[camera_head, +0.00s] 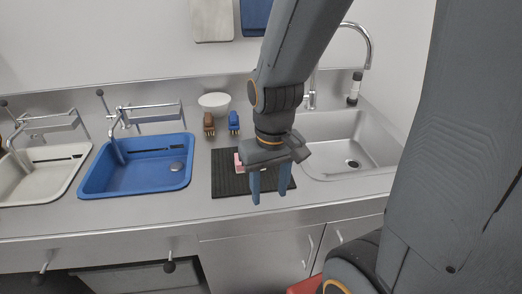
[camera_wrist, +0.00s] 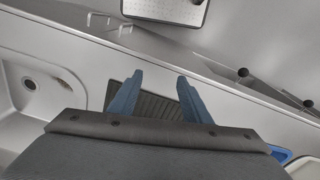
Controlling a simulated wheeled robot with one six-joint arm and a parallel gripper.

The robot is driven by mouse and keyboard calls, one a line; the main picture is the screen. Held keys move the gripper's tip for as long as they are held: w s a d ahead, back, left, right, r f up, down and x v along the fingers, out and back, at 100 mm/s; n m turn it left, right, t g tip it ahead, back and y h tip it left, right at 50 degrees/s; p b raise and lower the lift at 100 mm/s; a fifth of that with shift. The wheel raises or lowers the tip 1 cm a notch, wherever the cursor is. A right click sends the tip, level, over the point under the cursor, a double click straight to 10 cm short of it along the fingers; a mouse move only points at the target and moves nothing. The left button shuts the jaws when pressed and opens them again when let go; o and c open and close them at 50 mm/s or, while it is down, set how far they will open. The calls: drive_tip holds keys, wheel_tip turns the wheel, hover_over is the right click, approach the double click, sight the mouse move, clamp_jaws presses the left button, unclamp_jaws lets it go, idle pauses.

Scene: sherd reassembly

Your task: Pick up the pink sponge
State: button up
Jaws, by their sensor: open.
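The pink sponge (camera_head: 238,160) shows in the head view as a small pink patch on the black ribbed mat (camera_head: 228,186). My gripper covers most of it. My gripper (camera_head: 269,193) points down over the front right part of the mat, to the right of and nearer than the sponge. Its two blue-grey fingers are apart with nothing between them. In the wrist view, the open fingers (camera_wrist: 155,92) show above part of the dark mat (camera_wrist: 160,104). The sponge does not show in the wrist view.
A blue basin (camera_head: 135,178) and a white basin (camera_head: 38,182) are on the left. A steel sink (camera_head: 345,145) is on the right. Behind the mat stand a brown brush (camera_head: 209,124), a blue brush (camera_head: 234,122) and a white bowl (camera_head: 214,102).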

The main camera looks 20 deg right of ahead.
drive_tip(key=o, duration=0.5)
drive_tip(key=w+n, duration=0.2)
drive_tip(key=w+d+r+n+y, duration=0.1)
drive_tip(key=w, duration=0.1)
drive_tip(key=w+d+n, duration=0.1)
drive_tip(key=w+n, duration=0.1)
drive_tip(key=shift+r+n, duration=0.2)
drive_tip(key=shift+n, duration=0.1)
drive_tip(key=w+r+n+y, duration=0.1)
drive_tip(key=w+n, duration=0.1)
drive_tip(key=n, duration=0.1)
drive_tip(key=w+d+r+n+y, duration=0.1)
drive_tip(key=w+n, duration=0.2)
drive_tip(key=w+d+n+y, duration=0.1)
drive_tip(key=w+n, duration=0.1)
drive_tip(key=w, duration=0.1)
drive_tip(key=shift+d+r+n, duration=0.2)
drive_tip(key=shift+r+n, duration=0.2)
drive_tip(key=shift+w+d+r+n, duration=0.2)
drive_tip(key=shift+w+n, duration=0.3)
drive_tip(key=shift+w+a+f+y, duration=0.1)
drive_tip(key=shift+a+f+y, duration=0.1)
drive_tip(key=shift+f+y, duration=0.15)
drive_tip(key=shift+w+p+x, duration=0.1)
drive_tip(key=shift+p+x, duration=0.4)
drive_tip(key=shift+x, duration=1.25)
drive_tip(key=shift+w+p+x, duration=0.15)
drive_tip(key=shift+p+x, duration=0.3)
drive_tip(key=shift+x, duration=1.3)
